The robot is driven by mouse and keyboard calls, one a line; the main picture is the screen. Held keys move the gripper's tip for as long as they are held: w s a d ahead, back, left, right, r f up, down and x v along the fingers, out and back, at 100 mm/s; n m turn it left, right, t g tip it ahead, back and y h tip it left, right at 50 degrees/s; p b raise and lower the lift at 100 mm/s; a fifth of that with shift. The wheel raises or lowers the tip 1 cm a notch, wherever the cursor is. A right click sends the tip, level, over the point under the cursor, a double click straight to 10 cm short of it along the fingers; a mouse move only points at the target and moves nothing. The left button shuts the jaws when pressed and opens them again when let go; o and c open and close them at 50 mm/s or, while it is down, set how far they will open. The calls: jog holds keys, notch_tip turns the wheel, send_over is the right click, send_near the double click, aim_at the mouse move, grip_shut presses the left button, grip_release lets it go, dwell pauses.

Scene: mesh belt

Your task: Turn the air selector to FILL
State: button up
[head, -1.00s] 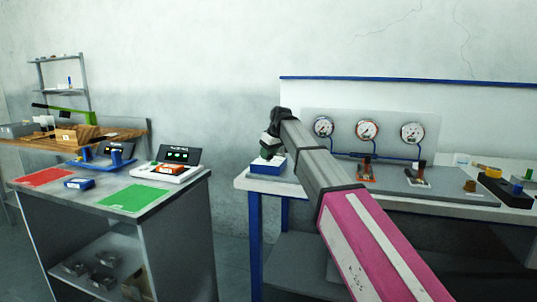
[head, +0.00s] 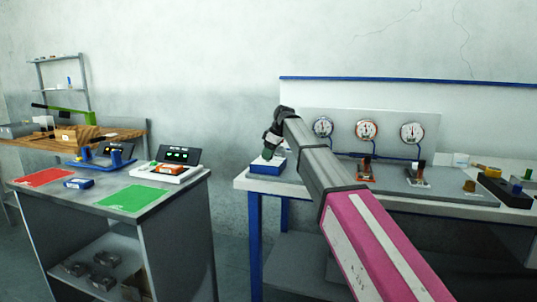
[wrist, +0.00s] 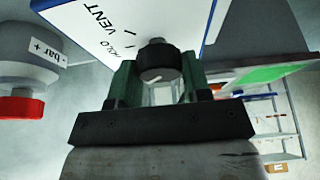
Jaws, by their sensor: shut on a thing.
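The air selector's black knob (wrist: 158,62) stands out from a white panel with blue edges (wrist: 110,30). VENT and HOLD are printed on the panel, with short black tick marks. I cannot see the word FILL; the part of the panel behind the knob and fingers is hidden. My gripper (wrist: 160,72) has its green fingers on both sides of the knob and is shut on it. A pale mark shows on the knob, but I cannot tell which label it points to. In the head view, the gripper (head: 270,149) is at the blue and white selector box (head: 267,168).
A grey cylinder with a red cap (wrist: 20,104) and a "bar" label is left of the knob in the wrist view. A counter with a green mat (head: 135,197) is to the left, across a gap.

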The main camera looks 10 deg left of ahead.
jog(key=o, duration=0.9)
jog(key=shift+o, duration=0.2)
jog(key=v, duration=1)
jog(key=shift+r, duration=0.4)
jog(key=shift+d, duration=0.15)
